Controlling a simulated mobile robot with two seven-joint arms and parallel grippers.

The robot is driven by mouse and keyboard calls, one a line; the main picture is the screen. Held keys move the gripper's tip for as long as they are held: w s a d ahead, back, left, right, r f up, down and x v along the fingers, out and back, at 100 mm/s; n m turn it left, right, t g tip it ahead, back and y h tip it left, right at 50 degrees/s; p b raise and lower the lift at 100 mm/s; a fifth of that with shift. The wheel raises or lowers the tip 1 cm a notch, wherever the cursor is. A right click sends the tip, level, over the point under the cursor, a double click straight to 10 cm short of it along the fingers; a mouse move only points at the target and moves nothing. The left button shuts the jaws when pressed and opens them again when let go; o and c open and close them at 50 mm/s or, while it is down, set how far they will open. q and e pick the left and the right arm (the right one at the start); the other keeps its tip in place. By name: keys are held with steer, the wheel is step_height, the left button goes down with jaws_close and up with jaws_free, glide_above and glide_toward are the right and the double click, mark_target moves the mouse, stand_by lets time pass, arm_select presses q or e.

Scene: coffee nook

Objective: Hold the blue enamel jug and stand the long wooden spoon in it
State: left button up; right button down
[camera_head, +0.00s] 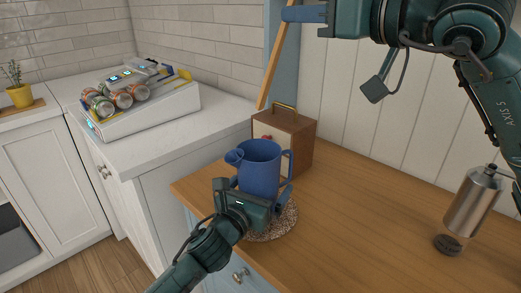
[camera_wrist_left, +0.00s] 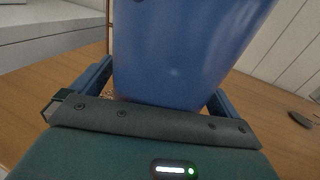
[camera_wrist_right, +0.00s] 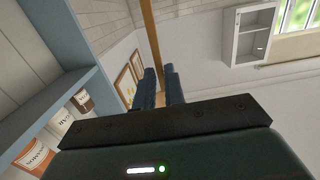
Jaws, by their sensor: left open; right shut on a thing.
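The blue enamel jug (camera_head: 260,168) stands upright on a round speckled mat (camera_head: 272,226), its spout to the left and handle to the right. My left gripper (camera_head: 254,192) is open, with its fingers on either side of the jug's lower body; the left wrist view shows the jug wall (camera_wrist_left: 185,50) between them. My right gripper (camera_head: 291,14) is shut on the long wooden spoon (camera_head: 275,65) high up. The spoon hangs steeply, slightly tilted, its lower end above the jug's mouth in the picture; depth is unclear. The spoon also shows in the right wrist view (camera_wrist_right: 150,35).
A wooden box (camera_head: 296,130) with a brass handle stands close behind the jug. A steel grinder (camera_head: 472,200) and a dark round piece (camera_head: 447,244) are at the right. A white crate of cans (camera_head: 160,104) is on the left counter. The wooden top between jug and grinder is clear.

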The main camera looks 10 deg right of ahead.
arm_select(q)
steer(key=c, duration=1.1)
steer(key=shift+c, duration=0.2)
